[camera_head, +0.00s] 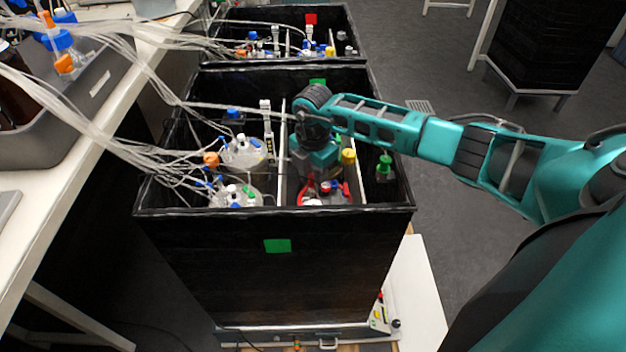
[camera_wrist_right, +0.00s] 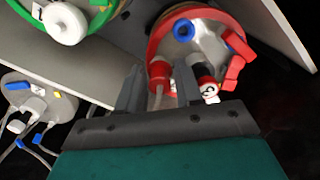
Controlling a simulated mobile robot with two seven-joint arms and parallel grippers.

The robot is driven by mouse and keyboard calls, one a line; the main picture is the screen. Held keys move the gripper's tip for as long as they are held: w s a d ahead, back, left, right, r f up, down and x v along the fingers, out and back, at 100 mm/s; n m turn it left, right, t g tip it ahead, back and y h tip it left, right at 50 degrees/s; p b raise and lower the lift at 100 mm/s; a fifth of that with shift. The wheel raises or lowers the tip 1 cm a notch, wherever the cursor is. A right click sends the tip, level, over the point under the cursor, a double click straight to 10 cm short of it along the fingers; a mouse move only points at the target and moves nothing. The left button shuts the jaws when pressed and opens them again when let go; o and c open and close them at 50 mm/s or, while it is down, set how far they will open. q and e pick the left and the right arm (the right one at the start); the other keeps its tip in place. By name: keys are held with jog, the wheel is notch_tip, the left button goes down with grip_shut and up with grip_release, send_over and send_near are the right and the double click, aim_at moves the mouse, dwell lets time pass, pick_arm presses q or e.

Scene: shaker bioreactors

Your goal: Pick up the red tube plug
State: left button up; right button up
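The red tube plug (camera_wrist_right: 159,71) sits on the lid of a round vessel with a red rim (camera_wrist_right: 222,17), with a pale tube below it, in the right wrist view. My right gripper (camera_wrist_right: 161,80) is open, one finger on each side of the plug, with a small gap showing on both sides. Whether a finger touches it I cannot tell. In the head view my right gripper (camera_head: 312,165) reaches down into the right half of the near black box, above the red-rimmed vessel (camera_head: 325,194); the plug cannot be made out there. My left gripper is not in view.
A pale divider (camera_head: 283,140) splits the black box (camera_head: 230,270). Tubing crosses its left half. A green-capped bottle (camera_head: 384,167) stands right.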

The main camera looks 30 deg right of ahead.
grip_shut()
jog(key=shift+r, duration=0.1)
